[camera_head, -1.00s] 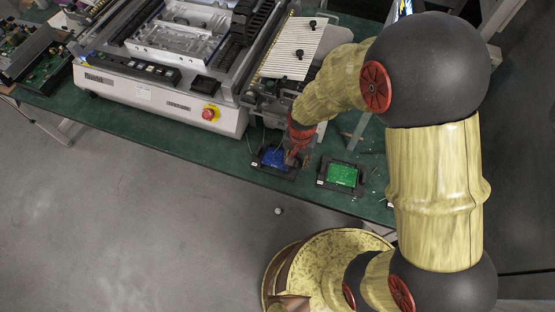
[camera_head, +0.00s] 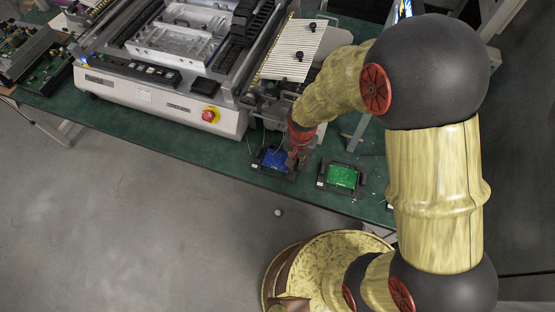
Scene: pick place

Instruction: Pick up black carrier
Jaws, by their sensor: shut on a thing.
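A black carrier (camera_head: 259,164) with a blue board (camera_head: 274,159) in it is on the green table, in front of the machine's right end. My gripper (camera_head: 292,161) comes down from my arm at the carrier's right side and is shut on it. The fingertips are small and dark here, and the arm's red end hides part of the carrier's right back corner. Whether the carrier touches the table cannot be told. A second black carrier (camera_head: 323,184) with a green board (camera_head: 342,176) lies on the table to the right, apart from my gripper.
A large white machine (camera_head: 160,100) with a red knob (camera_head: 208,115) stands at the back left. A ribbed plate (camera_head: 292,48) is behind my arm. The green table's (camera_head: 190,142) front strip is clear left of the carrier. Circuit boards (camera_head: 45,80) lie at the far left.

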